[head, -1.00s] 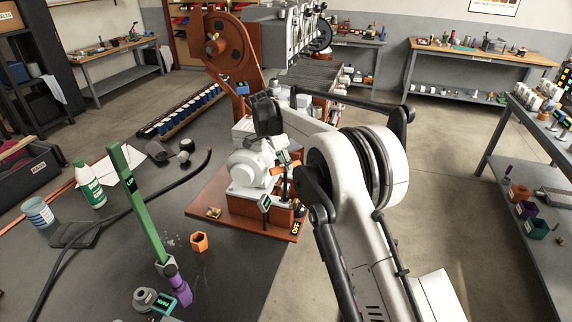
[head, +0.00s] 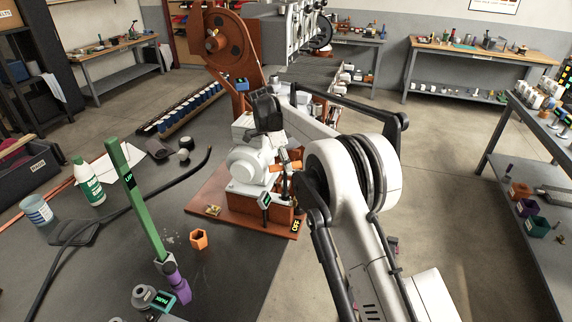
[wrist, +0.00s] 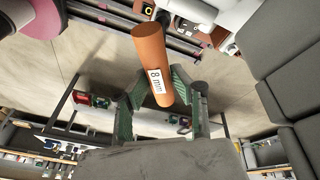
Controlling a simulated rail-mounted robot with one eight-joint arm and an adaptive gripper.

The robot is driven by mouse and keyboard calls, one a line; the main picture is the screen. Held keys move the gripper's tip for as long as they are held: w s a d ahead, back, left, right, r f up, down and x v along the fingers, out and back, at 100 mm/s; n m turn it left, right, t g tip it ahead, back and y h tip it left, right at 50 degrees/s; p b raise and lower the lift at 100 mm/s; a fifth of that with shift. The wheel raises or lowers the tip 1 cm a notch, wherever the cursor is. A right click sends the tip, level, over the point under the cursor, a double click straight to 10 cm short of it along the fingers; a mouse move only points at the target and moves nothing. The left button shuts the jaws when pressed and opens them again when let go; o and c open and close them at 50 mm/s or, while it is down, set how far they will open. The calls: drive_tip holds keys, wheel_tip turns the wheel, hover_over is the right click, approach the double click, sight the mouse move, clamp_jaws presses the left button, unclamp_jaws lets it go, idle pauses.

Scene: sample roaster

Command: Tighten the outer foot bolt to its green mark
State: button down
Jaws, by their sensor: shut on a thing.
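My gripper (wrist: 161,97) has its green-padded fingers closed around an orange cylindrical handle (wrist: 150,55) labelled "8 mm" in the wrist view. An orange handle (head: 288,166) also shows in the head view, just right of the pale motor (head: 247,168). The motor sits on a reddish-brown base plate (head: 208,196). I cannot make out the outer foot bolt or its green mark. The working end of the held tool is not clear in either view.
An "OFF" tag (head: 297,226) is at the base's right corner. Open floor lies to the right.

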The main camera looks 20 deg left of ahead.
drive_tip(key=shift+m, duration=0.4)
drive_tip(key=shift+d+m+g, duration=0.1)
drive_tip(key=shift+m+g, duration=0.3)
drive_tip(key=shift+m, duration=0.4)
drive_tip(key=shift+r+n+b, duration=0.1)
drive_tip(key=shift+n+b, duration=0.25)
drive_tip(key=shift+n, duration=0.35)
drive_tip(key=shift+r+p, duration=0.55)
drive_tip(key=shift+r, duration=1.2)
